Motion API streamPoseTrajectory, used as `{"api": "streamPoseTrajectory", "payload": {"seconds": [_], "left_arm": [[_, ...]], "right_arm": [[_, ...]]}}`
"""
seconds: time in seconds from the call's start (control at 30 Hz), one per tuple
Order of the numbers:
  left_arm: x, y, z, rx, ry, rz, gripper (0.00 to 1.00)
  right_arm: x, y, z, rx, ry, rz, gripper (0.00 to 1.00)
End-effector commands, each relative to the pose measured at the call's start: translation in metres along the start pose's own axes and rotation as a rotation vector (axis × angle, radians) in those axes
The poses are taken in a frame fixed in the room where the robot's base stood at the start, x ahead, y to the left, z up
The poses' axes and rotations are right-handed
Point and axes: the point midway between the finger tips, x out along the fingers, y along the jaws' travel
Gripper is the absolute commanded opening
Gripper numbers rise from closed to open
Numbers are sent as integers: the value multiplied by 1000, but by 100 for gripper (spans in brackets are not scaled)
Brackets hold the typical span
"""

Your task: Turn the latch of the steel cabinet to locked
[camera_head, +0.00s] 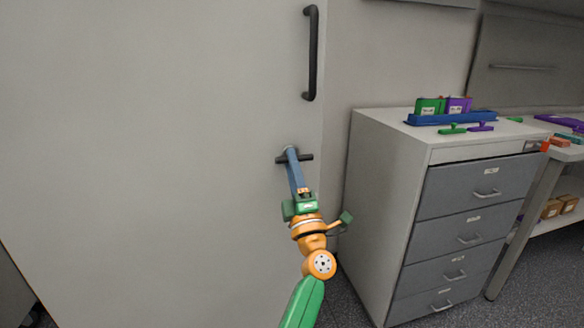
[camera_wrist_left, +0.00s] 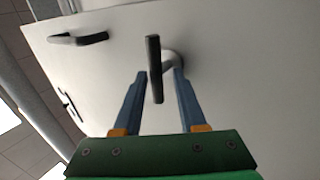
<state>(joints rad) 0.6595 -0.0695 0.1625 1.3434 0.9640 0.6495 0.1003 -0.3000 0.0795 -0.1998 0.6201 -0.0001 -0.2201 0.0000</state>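The steel cabinet (camera_head: 150,130) has a pale grey door that fills the left of the head view. Its latch (camera_head: 307,157) is a dark T-shaped bar below the long handle, lying about level, across the handle's line. In the left wrist view the latch (camera_wrist_left: 154,68) stands between my two blue fingers. My left gripper (camera_head: 291,152) is at the latch, with its fingers pointing at the door. In the wrist view the left gripper (camera_wrist_left: 160,80) is open, with gaps beside the bar. The fingers hide the latch's middle in the head view. My right gripper is out of view.
A long black door handle (camera_head: 312,52) sticks out above the latch. A grey drawer unit (camera_head: 395,150) stands close on the right, with a blue tray (camera_head: 450,119) on top. A workbench (camera_head: 560,153) is farther right.

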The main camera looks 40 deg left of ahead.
Motion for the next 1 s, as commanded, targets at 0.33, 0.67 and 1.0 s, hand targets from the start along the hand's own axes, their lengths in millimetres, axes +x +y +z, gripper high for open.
{"api": "streamPoseTrajectory", "payload": {"seconds": [0.33,0.67,1.0], "left_arm": [[-10,-2,1,2,-2,-2,43],[-69,-2,0,1,-1,-1,43],[-71,0,0,1,0,0,43]], "right_arm": [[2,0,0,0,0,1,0],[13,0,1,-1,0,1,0],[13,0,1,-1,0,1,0]]}}
